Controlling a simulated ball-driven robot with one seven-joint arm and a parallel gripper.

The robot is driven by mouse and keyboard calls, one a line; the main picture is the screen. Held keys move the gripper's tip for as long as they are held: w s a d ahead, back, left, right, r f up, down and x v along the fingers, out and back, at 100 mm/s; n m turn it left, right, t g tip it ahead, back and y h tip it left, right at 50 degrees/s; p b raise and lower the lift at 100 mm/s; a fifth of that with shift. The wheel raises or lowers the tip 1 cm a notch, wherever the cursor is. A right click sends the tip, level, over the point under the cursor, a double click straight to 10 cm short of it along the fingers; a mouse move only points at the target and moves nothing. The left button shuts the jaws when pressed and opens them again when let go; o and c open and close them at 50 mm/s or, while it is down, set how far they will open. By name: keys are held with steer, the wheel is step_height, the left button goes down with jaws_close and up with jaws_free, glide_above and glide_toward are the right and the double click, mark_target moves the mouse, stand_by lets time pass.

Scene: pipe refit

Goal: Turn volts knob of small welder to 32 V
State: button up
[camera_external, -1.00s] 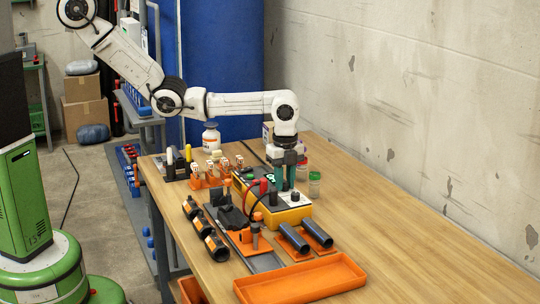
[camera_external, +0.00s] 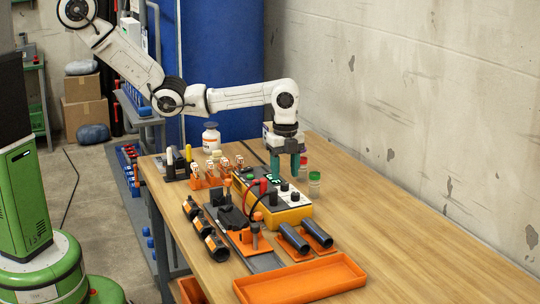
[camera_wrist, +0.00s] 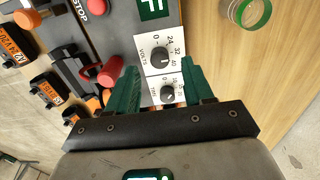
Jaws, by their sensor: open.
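The small welder (camera_external: 292,214) is a yellow box with a dark and white top panel on the bench. In the wrist view its volts knob (camera_wrist: 160,58) is black on a white dial marked 0, 24, 32 and 40. I cannot surely read its pointer. A second black knob (camera_wrist: 167,93) sits on the dial below it, closer to my palm. My gripper (camera_external: 285,173) is open and empty above the welder's panel. Its green fingers (camera_wrist: 159,67) show on either side of the volts knob in the wrist view, apart from it.
The welder's green-lit display (camera_wrist: 152,9) and a red plug (camera_wrist: 110,71) are close to the fingers. Cables and black clamps lie left of the welder. An orange tray (camera_external: 300,285) lies in front. The bench's right side is clear.

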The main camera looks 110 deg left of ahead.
mark_target(285, 183)
step_height(285, 183, up, 8)
steer(key=shift+f+b, duration=0.2)
steer(key=shift+b, duration=0.2)
stand_by(0.3)
